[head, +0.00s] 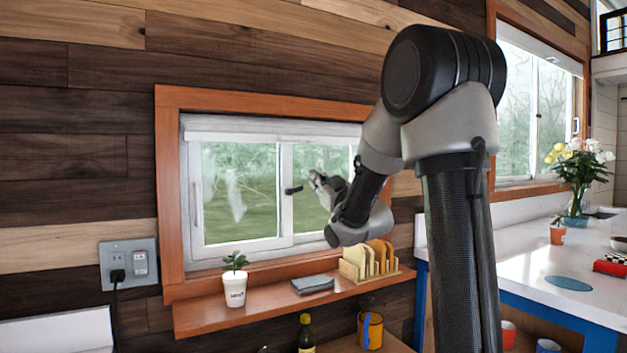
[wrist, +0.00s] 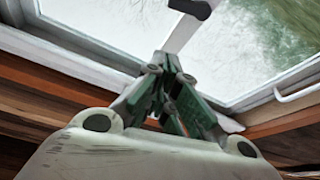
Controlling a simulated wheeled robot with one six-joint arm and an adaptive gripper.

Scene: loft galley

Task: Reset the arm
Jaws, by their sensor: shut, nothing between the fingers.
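My arm rises in front of the window in the head view, bent at its elbow, with the forearm reaching down toward the glass. My gripper (head: 316,180) is raised in front of the window (head: 240,190), close to the black window handle (head: 293,190). In the wrist view my gripper (wrist: 172,62) points at the window frame, its fingers together and empty. The window handle (wrist: 192,8) shows above the fingertips there. I cannot tell whether the fingers touch the window.
Below the window a wooden shelf (head: 200,318) holds a potted plant (head: 235,280), a folded grey cloth (head: 313,284) and a rack (head: 368,262) with several upright slices. A white counter (head: 520,255) with a flower vase (head: 577,185) stands at right.

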